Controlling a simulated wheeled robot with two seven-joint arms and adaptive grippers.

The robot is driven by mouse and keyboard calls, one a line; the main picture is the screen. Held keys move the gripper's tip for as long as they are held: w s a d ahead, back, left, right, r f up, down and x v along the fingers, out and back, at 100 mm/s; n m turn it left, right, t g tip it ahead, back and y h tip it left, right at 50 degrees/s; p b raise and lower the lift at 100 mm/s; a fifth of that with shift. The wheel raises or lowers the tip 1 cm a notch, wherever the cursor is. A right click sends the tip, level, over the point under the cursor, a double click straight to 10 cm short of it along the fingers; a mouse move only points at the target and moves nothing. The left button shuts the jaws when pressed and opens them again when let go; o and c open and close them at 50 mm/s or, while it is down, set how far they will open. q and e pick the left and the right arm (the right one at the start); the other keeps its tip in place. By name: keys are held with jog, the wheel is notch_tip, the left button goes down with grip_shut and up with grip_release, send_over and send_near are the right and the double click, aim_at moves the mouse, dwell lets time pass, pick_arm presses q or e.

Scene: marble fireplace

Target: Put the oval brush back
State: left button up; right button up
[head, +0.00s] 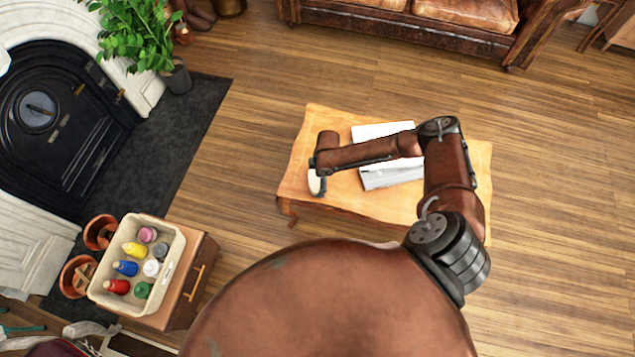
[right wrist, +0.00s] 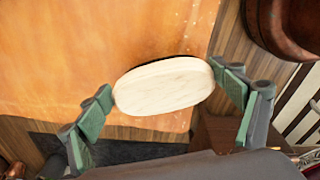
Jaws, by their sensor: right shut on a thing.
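The oval brush (head: 314,183) is pale, with a smooth oval wooden face in the right wrist view (right wrist: 165,85). My right gripper (head: 321,178) is shut on it, with one green-padded finger at each end of the oval. In the head view the brush shows over the left end of the low wooden table (head: 300,150). I cannot tell whether it touches the tabletop. My forearm hides part of the table. My left gripper is not in view.
White and grey flat items (head: 385,131) lie on the table, partly under my arm. A cream bin (head: 172,283) with several coloured bottles stands on a small wooden cabinet (head: 204,270) at lower left. Terracotta pots (head: 79,275) stand beside it. Open floor (head: 235,190) lies between.

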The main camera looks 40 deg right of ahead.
jog(key=shift+f, duration=1)
jog(key=shift+f, duration=0.25)
jog(key=o, duration=1)
jog(key=shift+r, duration=0.1)
jog(key=r+p, duration=0.1)
jog(key=r, duration=0.3)
jog(key=r+p, duration=0.1)
jog(key=r, duration=0.3)
jog(key=d+r+p, duration=0.1)
jog(key=r, duration=0.3)
jog(key=shift+s+r, duration=0.1)
jog(key=shift+s, duration=0.25)
